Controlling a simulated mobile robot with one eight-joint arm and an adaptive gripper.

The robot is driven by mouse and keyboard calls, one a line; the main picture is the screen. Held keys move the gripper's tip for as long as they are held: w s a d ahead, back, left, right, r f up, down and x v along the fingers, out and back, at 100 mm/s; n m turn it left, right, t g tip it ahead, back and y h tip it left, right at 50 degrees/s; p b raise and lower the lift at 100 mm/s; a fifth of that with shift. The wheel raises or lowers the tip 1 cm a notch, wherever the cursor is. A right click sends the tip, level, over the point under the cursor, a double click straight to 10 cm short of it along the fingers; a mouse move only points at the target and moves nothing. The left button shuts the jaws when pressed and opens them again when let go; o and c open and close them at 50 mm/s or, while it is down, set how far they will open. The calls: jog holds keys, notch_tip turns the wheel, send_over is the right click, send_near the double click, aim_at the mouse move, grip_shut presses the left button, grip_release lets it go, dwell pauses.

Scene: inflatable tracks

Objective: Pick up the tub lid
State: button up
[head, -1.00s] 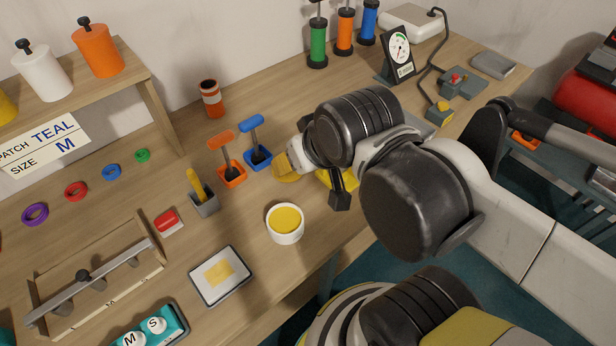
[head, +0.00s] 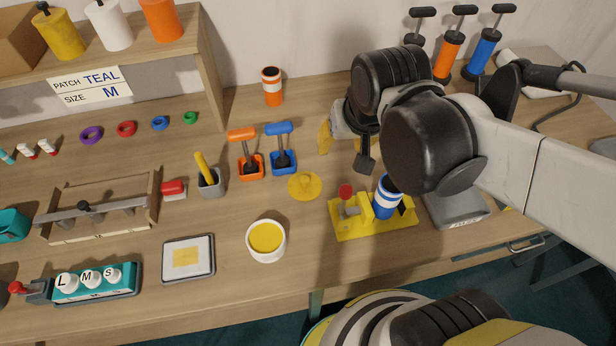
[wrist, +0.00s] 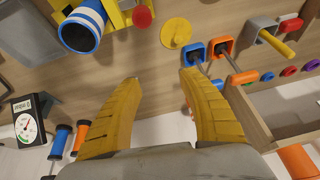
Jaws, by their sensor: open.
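The tub lid is a flat yellow disc with a small knob. It lies on the wooden bench in the head view (head: 304,187), behind and right of a white tub (head: 266,255) with a yellow inside. The lid also shows in the wrist view (wrist: 175,34), beyond my fingertips. My gripper (wrist: 160,78) is open and empty, its two yellow fingers spread apart. In the head view my gripper (head: 325,138) is beyond the lid, above the bench, and partly hidden by my arm.
Orange (head: 246,158) and blue (head: 281,155) holders with handled tools stand just behind the lid. A yellow stand (head: 350,229) with a blue-striped cylinder (head: 384,200) is to its right. A grey cup (head: 211,184) stands left. Bare bench lies between lid and tub.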

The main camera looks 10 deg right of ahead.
jog(key=w+a+f+g, duration=0.2)
jog(key=w+a+f, duration=0.1)
jog(key=w, duration=0.1)
jog(key=m+g+p, duration=0.1)
jog(key=g, duration=0.1)
send_near(305, 179)
jog(key=f, duration=0.1)
jog(key=f+b, duration=0.1)
jog(key=f, duration=0.1)
jog(key=f+b, duration=0.1)
jog(key=f, duration=0.1)
jog(key=shift+w+a+f, duration=0.2)
jog(key=shift+w+a, duration=0.05)
jog(key=shift+w, duration=0.15)
notch_tip(305, 179, down, 5)
jog(key=b, duration=0.3)
jog(key=shift+w+d+f, duration=0.1)
jog(key=shift+c, duration=0.5)
grip_shut()
